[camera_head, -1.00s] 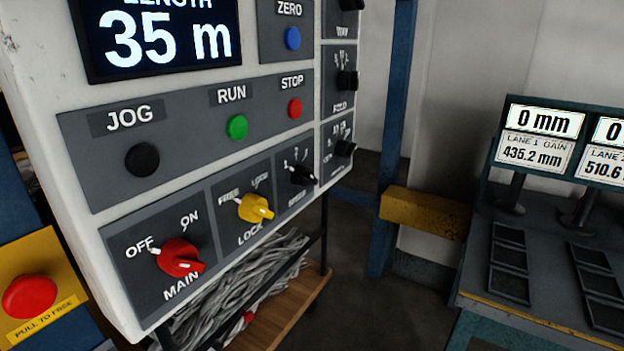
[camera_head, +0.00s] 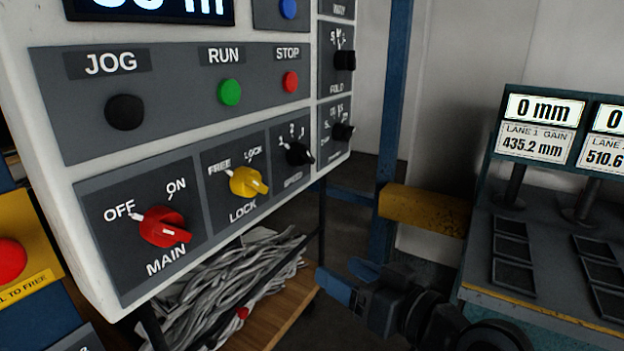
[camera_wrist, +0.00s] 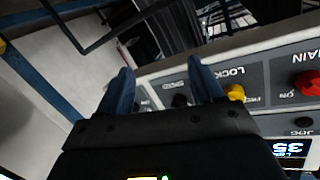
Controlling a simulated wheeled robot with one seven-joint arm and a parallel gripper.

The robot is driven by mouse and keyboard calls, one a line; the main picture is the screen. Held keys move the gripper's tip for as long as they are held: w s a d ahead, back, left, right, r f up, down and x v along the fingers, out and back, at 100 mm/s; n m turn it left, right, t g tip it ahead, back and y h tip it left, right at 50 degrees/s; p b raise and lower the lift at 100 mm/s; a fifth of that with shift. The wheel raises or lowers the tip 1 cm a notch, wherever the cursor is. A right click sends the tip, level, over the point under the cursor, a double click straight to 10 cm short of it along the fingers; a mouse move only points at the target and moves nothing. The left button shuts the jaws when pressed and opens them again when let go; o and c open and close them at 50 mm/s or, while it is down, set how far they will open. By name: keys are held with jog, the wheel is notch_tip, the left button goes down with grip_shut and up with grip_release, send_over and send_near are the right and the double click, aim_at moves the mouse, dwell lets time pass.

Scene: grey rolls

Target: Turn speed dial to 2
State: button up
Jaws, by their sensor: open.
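The speed dial (camera_head: 298,154) is a black knob above the SPEED label on the control panel, with numbers above it. Its white mark points to the upper left, seemingly toward 1. In the wrist view, which is upside down, the dark speed dial (camera_wrist: 180,100) shows between my finger outlines. My gripper (camera_head: 349,278) has blue fingers, spread apart and empty. It is below and to the right of the speed dial in the head view, clear of the panel. The gripper (camera_wrist: 161,70) also shows in the wrist view.
Left of the speed dial are a yellow LOCK knob (camera_head: 248,182) and a red MAIN knob (camera_head: 165,227). More black dials (camera_head: 343,131) are on the right. A blue post (camera_head: 394,100) and a yellow block (camera_head: 424,210) stand behind. A lane console (camera_head: 545,125) is at right.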

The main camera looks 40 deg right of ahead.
jog(key=w+d+r+n+y+b, duration=0.2)
jog(key=w+d+r+n+y, duration=0.15)
jog(key=r, duration=0.35)
jog(key=n+y, duration=0.2)
jog(key=n, duration=0.1)
send_near(311, 157)
jog(key=w, duration=0.2)
jog(key=shift+a+p+x, duration=0.15)
jog(key=shift+p+x, duration=0.1)
jog(key=shift+x, duration=1.75)
jog(key=shift+a+p+x, duration=0.15)
jog(key=shift+p+x, duration=0.05)
jog(key=shift+x, duration=1.8)
jog(key=shift+s+f, duration=0.1)
jog(key=shift+c, duration=0.2)
jog(key=c, duration=1)
